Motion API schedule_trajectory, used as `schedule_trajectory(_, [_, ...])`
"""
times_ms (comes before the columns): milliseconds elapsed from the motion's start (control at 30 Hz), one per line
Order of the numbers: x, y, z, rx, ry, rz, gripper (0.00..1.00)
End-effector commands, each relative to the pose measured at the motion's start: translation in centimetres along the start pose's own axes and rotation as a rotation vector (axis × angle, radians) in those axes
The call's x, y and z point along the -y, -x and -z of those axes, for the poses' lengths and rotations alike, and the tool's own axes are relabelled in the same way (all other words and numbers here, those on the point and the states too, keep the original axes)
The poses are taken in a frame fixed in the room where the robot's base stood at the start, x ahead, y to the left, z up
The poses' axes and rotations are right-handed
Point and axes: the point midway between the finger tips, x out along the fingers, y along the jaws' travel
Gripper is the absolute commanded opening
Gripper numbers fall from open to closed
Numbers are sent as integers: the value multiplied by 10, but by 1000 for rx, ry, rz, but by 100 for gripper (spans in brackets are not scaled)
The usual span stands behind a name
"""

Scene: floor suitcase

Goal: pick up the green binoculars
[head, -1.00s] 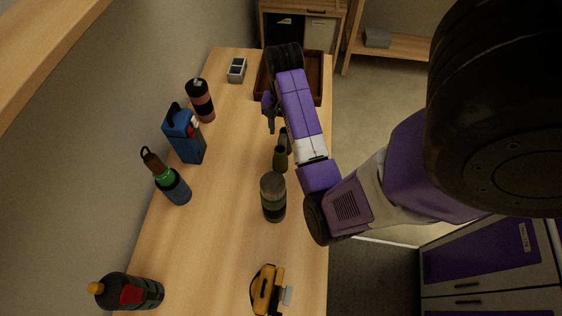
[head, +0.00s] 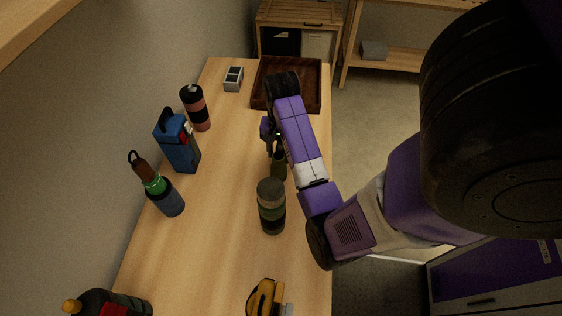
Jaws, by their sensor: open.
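The green binoculars (head: 279,170) are small and dark green, on the wooden table just beyond a green-banded bottle. My arm hides part of them on the right. My gripper (head: 272,151) is at the far end of the binoculars, pointing down. Its jaws are open. It is small and dark here, and I cannot tell whether the fingers touch the binoculars.
The green-banded bottle (head: 271,207) stands close in front of the binoculars. A yellow-and-black object (head: 264,300) is at the near edge. A dark wooden tray (head: 314,84) is at the back.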

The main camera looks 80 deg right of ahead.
Motion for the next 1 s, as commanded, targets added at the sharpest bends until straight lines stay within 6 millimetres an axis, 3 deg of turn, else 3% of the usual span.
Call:
schedule_trajectory(267, [0, -6, 0, -1, 1, 1, 48])
schedule_trajectory(533, [0, -6, 0, -1, 0, 1, 0])
schedule_trajectory(1000, [0, -6, 0, -1, 1, 1, 0])
